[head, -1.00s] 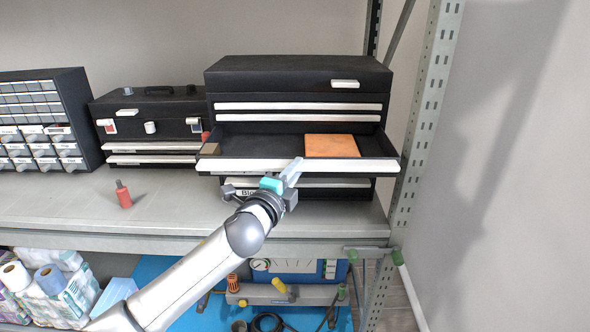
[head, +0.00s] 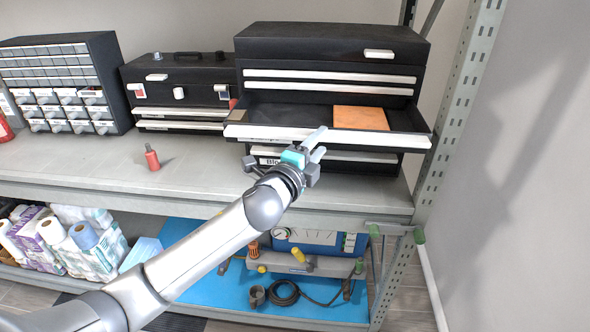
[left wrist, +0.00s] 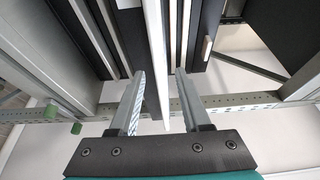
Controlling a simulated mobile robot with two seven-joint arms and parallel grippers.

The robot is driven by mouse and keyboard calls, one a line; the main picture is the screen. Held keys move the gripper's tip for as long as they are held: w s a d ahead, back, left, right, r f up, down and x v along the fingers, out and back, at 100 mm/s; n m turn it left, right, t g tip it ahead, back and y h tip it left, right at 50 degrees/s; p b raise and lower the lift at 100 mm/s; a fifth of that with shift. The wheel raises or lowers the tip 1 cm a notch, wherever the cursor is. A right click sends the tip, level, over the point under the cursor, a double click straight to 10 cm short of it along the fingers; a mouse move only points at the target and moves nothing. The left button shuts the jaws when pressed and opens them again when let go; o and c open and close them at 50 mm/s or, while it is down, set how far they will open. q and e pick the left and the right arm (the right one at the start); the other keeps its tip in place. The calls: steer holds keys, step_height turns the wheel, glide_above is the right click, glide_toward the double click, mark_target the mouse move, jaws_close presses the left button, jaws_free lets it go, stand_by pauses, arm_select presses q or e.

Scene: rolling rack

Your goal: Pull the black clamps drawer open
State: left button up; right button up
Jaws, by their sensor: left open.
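The black tool chest (head: 330,44) stands on the shelf at right in the head view. One of its middle drawers (head: 300,133), black with a white front strip, stands pulled out. Inside lie an orange block (head: 360,118) and a small brown block (head: 239,116). The drawer's own label cannot be read. My left gripper (head: 318,142) is open at the drawer's front. In the left wrist view its fingers (left wrist: 160,75) stand on both sides of the drawer's white front strip (left wrist: 156,50), apart from each other. My right gripper is not in view.
A lower drawer with a partly hidden label (head: 272,161) sits below. A smaller black toolbox (head: 180,70) and a parts cabinet (head: 60,70) stand left. A rack post (head: 463,100) rises close at right.

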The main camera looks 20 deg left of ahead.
arm_select(q)
steer(key=s+a+b, duration=0.1)
steer(key=s, duration=1.2)
steer(key=shift+a+b, duration=0.25)
steer(key=shift+b, duration=0.15)
steer(key=s+a+f+n+g+y+b, duration=0.1)
steer(key=a+f+n+g+b, duration=0.25)
steer(key=f, duration=1.25)
steer(key=a+f+n+g+y+b, duration=0.2)
steer(key=a+f+n+g, duration=0.15)
steer(key=f, duration=1.35)
steer(key=s+f+n+g+b, duration=0.2)
steer(key=s+f, duration=0.4)
steer(key=f, duration=0.5)
steer(key=s+f+n+g+b, duration=0.2)
steer(key=s+f, duration=0.4)
steer(key=f, duration=0.5)
steer(key=s+d+f+n+g+b, duration=0.2)
steer(key=s+d+f+n+g, duration=0.1)
steer(key=s+f, duration=0.6)
steer(key=s+d+f+n+g+h+b, duration=0.1)
steer(key=s+f, duration=0.8)
steer(key=s, duration=0.9)
steer(key=d+n+g+b, duration=0.1)
steer(key=d+g+b, duration=0.1)
steer(key=d, duration=0.1)
steer(key=shift+s+f+n, duration=0.15)
steer(key=shift+f+n, duration=0.25)
